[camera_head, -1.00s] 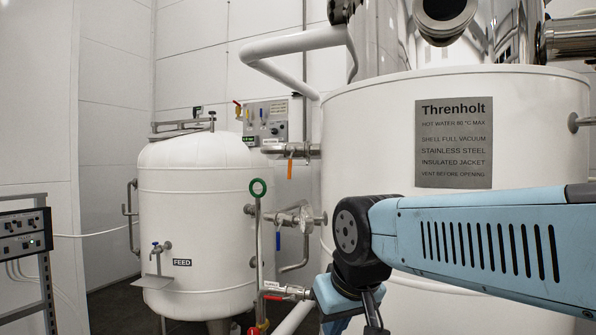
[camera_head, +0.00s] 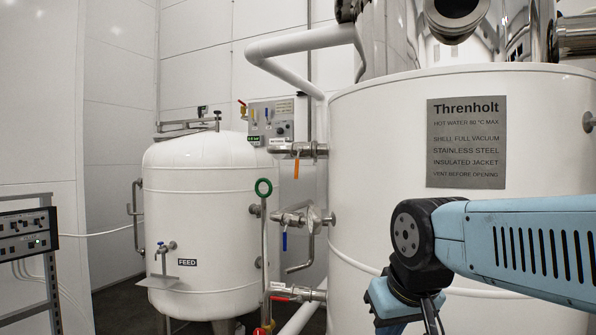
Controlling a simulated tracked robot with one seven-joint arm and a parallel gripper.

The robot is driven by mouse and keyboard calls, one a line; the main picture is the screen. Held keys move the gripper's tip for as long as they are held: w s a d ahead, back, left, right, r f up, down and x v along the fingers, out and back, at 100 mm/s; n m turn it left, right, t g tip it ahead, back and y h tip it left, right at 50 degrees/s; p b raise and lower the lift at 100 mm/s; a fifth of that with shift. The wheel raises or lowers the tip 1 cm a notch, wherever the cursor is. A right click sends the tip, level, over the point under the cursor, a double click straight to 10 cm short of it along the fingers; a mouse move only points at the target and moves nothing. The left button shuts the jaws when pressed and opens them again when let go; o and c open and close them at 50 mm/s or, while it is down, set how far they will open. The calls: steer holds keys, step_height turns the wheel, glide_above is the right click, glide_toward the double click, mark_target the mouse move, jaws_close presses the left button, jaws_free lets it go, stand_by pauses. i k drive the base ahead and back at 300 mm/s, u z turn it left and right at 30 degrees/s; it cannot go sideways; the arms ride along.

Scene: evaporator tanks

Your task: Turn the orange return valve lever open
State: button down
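The orange lever (camera_head: 296,169) hangs straight down from its valve (camera_head: 297,150) on a steel pipe between the two tanks. The lever is at right angles to this horizontal pipe. My arm (camera_head: 413,235) reaches in from the right, and its wrist (camera_head: 395,305) is low in front of the large white tank, right of and below the lever. My gripper lies below the bottom edge of the picture, so its fingers are hidden. A clear gap lies between my wrist and the orange lever.
A blue lever (camera_head: 285,241) hangs below the orange one, and a red-handled valve (camera_head: 285,292) is lower still. The FEED tank (camera_head: 200,220) and large Threnholt tank (camera_head: 380,150) flank the pipes.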

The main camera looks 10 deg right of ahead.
mark_target(299, 149)
steer(key=z, duration=0.1)
steer(key=i, duration=1)
steer(key=u, duration=0.1)
